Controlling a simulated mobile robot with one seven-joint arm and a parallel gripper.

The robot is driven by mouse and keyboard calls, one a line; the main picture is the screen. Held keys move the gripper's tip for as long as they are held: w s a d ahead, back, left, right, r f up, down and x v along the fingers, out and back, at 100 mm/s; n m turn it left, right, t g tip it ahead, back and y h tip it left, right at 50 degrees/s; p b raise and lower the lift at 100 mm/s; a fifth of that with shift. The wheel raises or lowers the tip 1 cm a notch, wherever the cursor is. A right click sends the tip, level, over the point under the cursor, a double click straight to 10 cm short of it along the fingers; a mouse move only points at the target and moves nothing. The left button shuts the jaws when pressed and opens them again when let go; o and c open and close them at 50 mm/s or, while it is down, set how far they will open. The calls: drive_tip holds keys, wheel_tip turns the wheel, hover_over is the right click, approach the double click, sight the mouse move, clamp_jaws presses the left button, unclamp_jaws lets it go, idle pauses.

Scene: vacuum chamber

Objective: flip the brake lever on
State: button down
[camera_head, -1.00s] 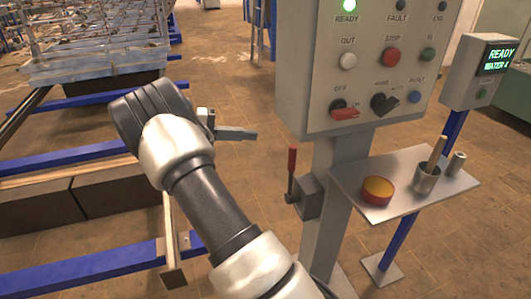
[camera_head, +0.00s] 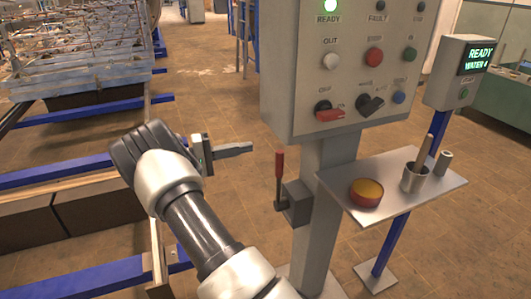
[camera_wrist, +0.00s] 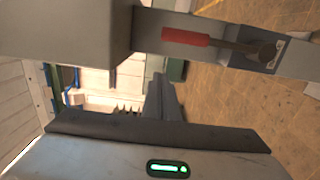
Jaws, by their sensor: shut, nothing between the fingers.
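The brake lever (camera_head: 279,172) has a red grip on a dark metal rod and stands upright. It pivots on a grey box (camera_head: 297,203) on the side of the grey post. My gripper (camera_head: 248,148) is shut and empty, to the left of the lever and a little above its grip, apart from it. In the wrist view the lever's red grip (camera_wrist: 187,37) lies sideways near the top, with its rod running right to a dark pivot (camera_wrist: 267,52). The gripper's closed fingers (camera_wrist: 160,90) show in the middle of that view, below the grip.
The control panel (camera_head: 345,30) with knobs and buttons is above the lever. A shelf (camera_head: 400,198) to the right holds a round tin (camera_head: 366,193) and a metal cup (camera_head: 415,179). Blue rails (camera_head: 85,115) lie left. Open floor (camera_head: 235,215) is below my gripper.

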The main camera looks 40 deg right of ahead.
drive_tip(key=s+d+b, duration=0.1)
drive_tip(key=s+d, duration=0.3)
drive_tip(key=s, duration=0.1)
drive_tip(key=shift+s+d, duration=0.25)
drive_tip(key=shift+d, duration=0.15)
drive_tip(key=shift+s+a, duration=0.1)
drive_tip(key=shift+s, duration=0.05)
